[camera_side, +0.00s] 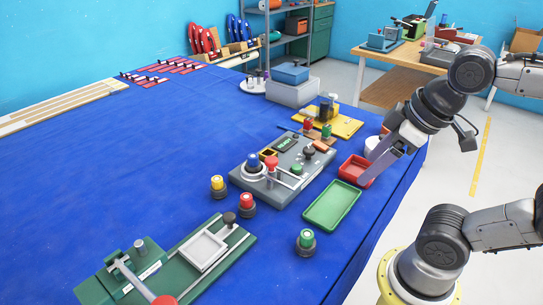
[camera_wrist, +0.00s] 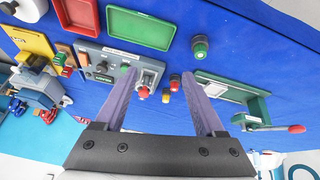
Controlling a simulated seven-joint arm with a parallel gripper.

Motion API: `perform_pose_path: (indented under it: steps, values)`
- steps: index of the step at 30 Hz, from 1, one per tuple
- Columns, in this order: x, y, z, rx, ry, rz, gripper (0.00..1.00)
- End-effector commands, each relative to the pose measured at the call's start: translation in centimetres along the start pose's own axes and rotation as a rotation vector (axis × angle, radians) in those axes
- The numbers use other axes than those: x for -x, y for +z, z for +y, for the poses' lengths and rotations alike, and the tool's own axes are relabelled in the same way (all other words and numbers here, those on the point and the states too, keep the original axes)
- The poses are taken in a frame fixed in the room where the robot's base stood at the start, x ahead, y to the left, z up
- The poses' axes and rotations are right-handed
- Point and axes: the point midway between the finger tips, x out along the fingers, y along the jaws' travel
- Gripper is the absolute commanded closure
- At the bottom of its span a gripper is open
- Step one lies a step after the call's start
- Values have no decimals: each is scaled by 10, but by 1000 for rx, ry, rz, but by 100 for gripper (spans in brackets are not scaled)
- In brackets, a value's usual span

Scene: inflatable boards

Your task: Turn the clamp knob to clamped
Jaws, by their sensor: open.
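My gripper (camera_side: 366,176) is open and empty, above the right edge of the blue table. In the wrist view its two fingers (camera_wrist: 160,74) are spread wide. Between and beyond them, the grey control panel (camera_wrist: 120,55) shows a red-ended lever (camera_wrist: 144,92). In the side view the panel (camera_side: 275,192) carries a blue-topped knob (camera_side: 253,161), a red-balled lever (camera_side: 271,162), a green button (camera_side: 296,168) and a black knob (camera_side: 309,153). A green fixture (camera_side: 188,262) at the front has a black knob (camera_side: 229,218) and a red-ended handle (camera_side: 164,299). Which control is the clamp knob, and its setting, I cannot tell.
A green tray (camera_side: 332,205) and a red tray (camera_side: 356,170) lie between the panel and the table's right edge. Loose yellow (camera_side: 217,186), red (camera_side: 247,203) and green (camera_side: 306,240) buttons stand nearby. A yellow-based device (camera_side: 334,120) is behind.

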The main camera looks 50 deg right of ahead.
Motion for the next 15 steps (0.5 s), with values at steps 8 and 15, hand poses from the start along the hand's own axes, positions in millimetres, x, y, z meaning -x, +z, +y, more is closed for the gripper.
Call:
perform_pose_path:
  steps: [8,15]
  values:
    - [35,-74,15,291,-36,-105,28]
    - [30,-150,32,492,-104,-222,28]
